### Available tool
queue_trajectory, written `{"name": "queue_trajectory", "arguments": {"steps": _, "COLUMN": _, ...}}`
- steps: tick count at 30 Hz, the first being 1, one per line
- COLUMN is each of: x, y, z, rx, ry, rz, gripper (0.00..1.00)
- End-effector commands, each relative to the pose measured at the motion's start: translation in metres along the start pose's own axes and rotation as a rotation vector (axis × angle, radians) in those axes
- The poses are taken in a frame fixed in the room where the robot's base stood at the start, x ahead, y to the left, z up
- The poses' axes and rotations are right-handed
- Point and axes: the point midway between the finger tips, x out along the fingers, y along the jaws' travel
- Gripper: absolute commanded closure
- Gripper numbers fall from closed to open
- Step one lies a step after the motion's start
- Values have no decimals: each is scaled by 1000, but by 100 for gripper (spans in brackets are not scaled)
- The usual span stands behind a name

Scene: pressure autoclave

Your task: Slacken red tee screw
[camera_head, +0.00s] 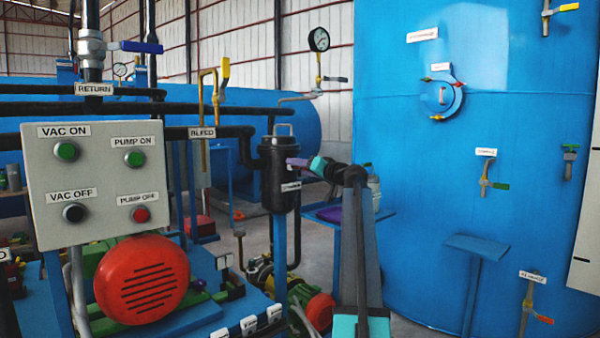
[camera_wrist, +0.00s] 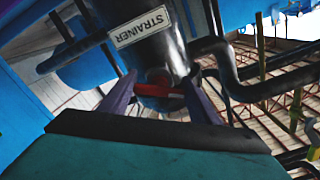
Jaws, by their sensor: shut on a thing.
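The red tee screw (camera_wrist: 172,91) shows in the wrist view as a red bar on the end of the black strainer (camera_wrist: 158,55). My gripper (camera_wrist: 160,92) has a purple finger on each side of the bar and is shut on it. The finger tips partly cover the bar's ends. In the head view, the strainer (camera_head: 275,170) is a black canister with a handle on top, and my gripper (camera_head: 293,162) reaches its right side from the right. The red tee screw cannot be made out there, behind the fingers.
A grey control box (camera_head: 100,180) and a red round motor cover (camera_head: 142,279) stand to the left. The large blue vessel (camera_head: 460,200) fills the right. Black pipes (camera_wrist: 245,80) run close beside the strainer. A small blue shelf (camera_head: 340,212) sits behind my arm.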

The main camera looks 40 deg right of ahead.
Motion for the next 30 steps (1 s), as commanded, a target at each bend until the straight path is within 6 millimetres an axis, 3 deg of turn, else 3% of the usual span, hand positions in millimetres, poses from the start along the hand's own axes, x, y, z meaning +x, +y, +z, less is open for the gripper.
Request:
{"name": "queue_trajectory", "arguments": {"steps": 12, "x": 0, "y": 0, "z": 0, "rx": -11, "ry": -1, "rz": 0, "gripper": 66}}
{"name": "queue_trajectory", "arguments": {"steps": 13, "x": 0, "y": 0, "z": 0, "rx": -11, "ry": -1, "rz": 0, "gripper": 42}}
{"name": "queue_trajectory", "arguments": {"steps": 16, "x": 0, "y": 0, "z": 0, "rx": -11, "ry": -1, "rz": 0, "gripper": 25}}
{"name": "queue_trajectory", "arguments": {"steps": 30, "x": -5, "y": 0, "z": 0, "rx": -10, "ry": 0, "rz": 0, "gripper": 25}}
